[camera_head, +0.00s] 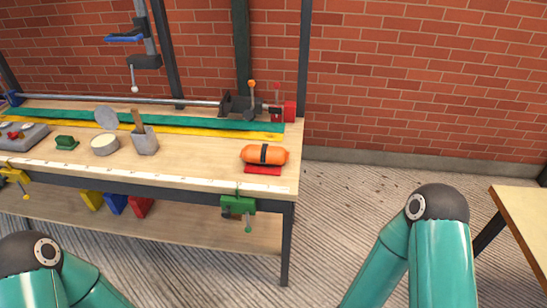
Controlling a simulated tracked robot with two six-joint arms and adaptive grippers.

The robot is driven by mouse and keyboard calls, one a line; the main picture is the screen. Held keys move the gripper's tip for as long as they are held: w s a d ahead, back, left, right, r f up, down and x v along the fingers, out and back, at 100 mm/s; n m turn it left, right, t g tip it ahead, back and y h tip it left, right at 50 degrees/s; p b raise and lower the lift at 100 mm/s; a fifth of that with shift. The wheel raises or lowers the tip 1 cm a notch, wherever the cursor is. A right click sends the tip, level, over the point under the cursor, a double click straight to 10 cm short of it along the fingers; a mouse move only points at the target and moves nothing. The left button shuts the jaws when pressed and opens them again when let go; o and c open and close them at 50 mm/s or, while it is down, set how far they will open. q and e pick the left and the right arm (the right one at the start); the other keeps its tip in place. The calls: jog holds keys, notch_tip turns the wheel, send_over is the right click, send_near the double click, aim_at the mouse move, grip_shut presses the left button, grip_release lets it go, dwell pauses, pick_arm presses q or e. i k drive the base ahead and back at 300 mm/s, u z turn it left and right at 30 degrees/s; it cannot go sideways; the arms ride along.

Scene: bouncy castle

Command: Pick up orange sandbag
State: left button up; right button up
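The orange sandbag (276,155) is a rounded orange bundle with a dark band around its middle. It lies near the right end of the wooden workbench (205,174), on or just behind a flat red piece (262,170). Teal arm links of mine show at the bottom left and bottom right, both apart from the bench. Neither of my grippers is in view.
A grey block with a handle (145,142), a round tin (104,145) and a green block (66,143) stand left of the sandbag. A green clamp (238,207) hangs at the front edge. Another table (525,215) is at right, with open floor between.

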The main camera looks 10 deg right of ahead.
aim_at(264, 154)
jog(key=u, duration=0.05)
jog(key=i, duration=0.95)
jog(key=z, duration=0.2)
jog(key=k, duration=0.9)
jog(key=u, duration=0.2)
jog(key=i, duration=0.85)
